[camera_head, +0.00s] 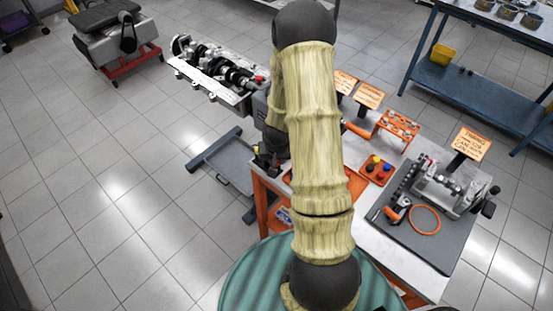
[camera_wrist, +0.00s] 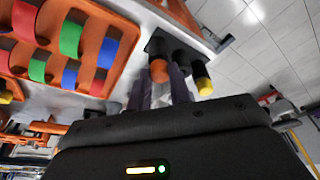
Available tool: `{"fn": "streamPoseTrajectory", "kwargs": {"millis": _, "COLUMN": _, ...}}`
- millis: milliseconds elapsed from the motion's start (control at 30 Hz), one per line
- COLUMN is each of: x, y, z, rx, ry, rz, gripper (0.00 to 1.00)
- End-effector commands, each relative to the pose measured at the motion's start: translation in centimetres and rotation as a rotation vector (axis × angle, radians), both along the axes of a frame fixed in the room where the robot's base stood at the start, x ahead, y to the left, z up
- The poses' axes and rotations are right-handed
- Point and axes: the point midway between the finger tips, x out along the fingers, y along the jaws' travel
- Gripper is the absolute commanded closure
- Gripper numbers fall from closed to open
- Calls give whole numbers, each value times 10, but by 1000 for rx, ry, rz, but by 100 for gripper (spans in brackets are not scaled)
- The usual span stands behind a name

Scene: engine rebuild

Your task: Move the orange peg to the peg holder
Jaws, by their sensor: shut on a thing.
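My gripper (camera_wrist: 160,86) reaches up from the bottom of the wrist view, its two fingers closed around the orange peg. The orange peg's rounded orange end (camera_wrist: 158,71) shows between the fingertips, in front of a dark cylinder. A black peg with a yellow end (camera_wrist: 202,82) stands just right of the fingers, with another dark cylinder between. In the head view, a small dark cluster (camera_head: 266,161) stands at the cart's left corner, close to my arm. My arm hides the fingers and the held peg there. I cannot tell for certain which thing is the peg holder.
An orange tray with coloured curved pieces (camera_wrist: 112,30) lies left of the fingers. In the head view, an orange block with red, yellow and blue knobs (camera_head: 388,180), an orange rack (camera_head: 397,124) and a grey mat with engine parts (camera_head: 437,256) are on the right.

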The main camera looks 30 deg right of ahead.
Motion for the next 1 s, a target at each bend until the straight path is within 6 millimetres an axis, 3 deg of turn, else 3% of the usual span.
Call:
{"fn": "streamPoseTrajectory", "kwargs": {"millis": 567, "x": 0, "y": 0, "z": -8, "rx": 0, "ry": 0, "rz": 0, "gripper": 100}}
{"fn": "streamPoseTrajectory", "kwargs": {"millis": 600, "x": 0, "y": 0, "z": -7, "rx": 0, "ry": 0, "rz": 0, "gripper": 76}}
{"fn": "streamPoseTrajectory", "kwargs": {"millis": 633, "x": 0, "y": 0, "z": -7, "rx": 0, "ry": 0, "rz": 0, "gripper": 70}}
{"fn": "streamPoseTrajectory", "kwargs": {"millis": 1000, "x": 0, "y": 0, "z": -7, "rx": 0, "ry": 0, "rz": 0, "gripper": 69}}
